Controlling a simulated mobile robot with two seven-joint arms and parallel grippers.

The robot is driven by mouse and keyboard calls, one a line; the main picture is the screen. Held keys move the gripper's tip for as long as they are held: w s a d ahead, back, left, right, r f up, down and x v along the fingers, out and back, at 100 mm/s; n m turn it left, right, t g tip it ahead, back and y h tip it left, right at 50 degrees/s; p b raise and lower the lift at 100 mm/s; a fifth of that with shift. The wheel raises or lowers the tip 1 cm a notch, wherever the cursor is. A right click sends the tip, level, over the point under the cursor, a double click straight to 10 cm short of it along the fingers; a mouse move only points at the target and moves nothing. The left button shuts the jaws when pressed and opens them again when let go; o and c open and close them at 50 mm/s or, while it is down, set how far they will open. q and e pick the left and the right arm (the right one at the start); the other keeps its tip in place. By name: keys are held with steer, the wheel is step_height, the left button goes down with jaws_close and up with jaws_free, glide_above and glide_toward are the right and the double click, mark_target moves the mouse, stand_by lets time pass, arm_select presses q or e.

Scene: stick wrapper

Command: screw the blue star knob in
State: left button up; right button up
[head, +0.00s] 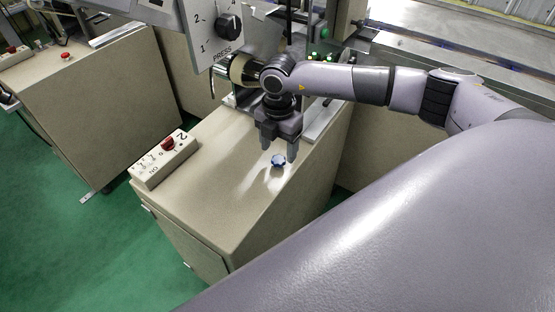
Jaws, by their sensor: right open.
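Any shaft or hole under the knob is hidden. My left gripper is not in view.
A control box (164,158) with a red knob stands on the cabinet's left side. A grey panel with a black PRESS dial (228,25) hangs above, left of my right wrist. A roller (243,69) is close behind the wrist. The cabinet top in front is clear.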

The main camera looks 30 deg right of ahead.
mark_target(278, 159)
step_height(278, 159, down, 3)
steer(key=shift+f, duration=0.2)
steer(key=shift+c, duration=0.3)
steer(key=c, duration=1.1)
steer(key=shift+r, duration=0.1)
